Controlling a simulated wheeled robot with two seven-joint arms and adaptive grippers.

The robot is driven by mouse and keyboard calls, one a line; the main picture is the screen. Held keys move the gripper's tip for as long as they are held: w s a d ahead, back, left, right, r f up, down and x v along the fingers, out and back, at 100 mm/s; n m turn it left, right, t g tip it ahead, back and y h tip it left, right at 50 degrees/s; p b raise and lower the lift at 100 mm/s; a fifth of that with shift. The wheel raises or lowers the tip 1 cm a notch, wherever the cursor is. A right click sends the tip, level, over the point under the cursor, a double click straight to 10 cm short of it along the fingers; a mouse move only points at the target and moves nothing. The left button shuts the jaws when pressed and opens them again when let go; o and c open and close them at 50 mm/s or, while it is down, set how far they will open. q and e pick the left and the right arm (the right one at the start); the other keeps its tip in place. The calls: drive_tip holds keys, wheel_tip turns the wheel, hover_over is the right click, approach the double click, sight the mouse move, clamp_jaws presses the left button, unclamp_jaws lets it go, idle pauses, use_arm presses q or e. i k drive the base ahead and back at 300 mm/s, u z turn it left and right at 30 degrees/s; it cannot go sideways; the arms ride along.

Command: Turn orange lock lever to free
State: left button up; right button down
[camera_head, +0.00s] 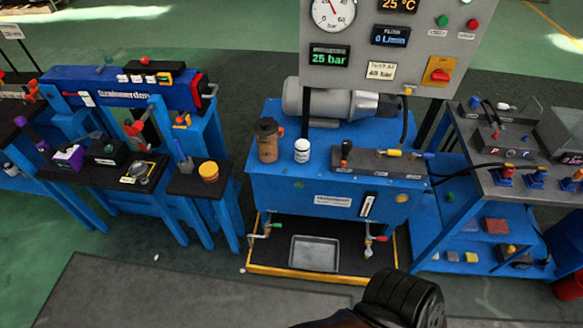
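A small orange part (182,121) sits on the blue stand at the right end of the blue beam at left. It may be the orange lock lever, but it is too small for me to tell its position. Another orange-red part (578,175) shows at the right edge, on the right-hand bench. A dark ribbed section of my own arm (405,298) comes in at the bottom, right of centre. No gripper fingers show, and my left arm is out of view.
A blue power unit (330,195) stands in the middle, with a gauge panel (395,50) above it and a metal tray (315,253) below. The left bench (105,173) and right bench (500,185) hold small items. Floor in front is clear around a grey mat (170,295).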

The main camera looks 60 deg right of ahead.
sight(344, 157)
drive_tip(key=u, duration=1.15)
drive_tip(key=k, duration=1.2)
drive_tip(key=z, duration=1.55)
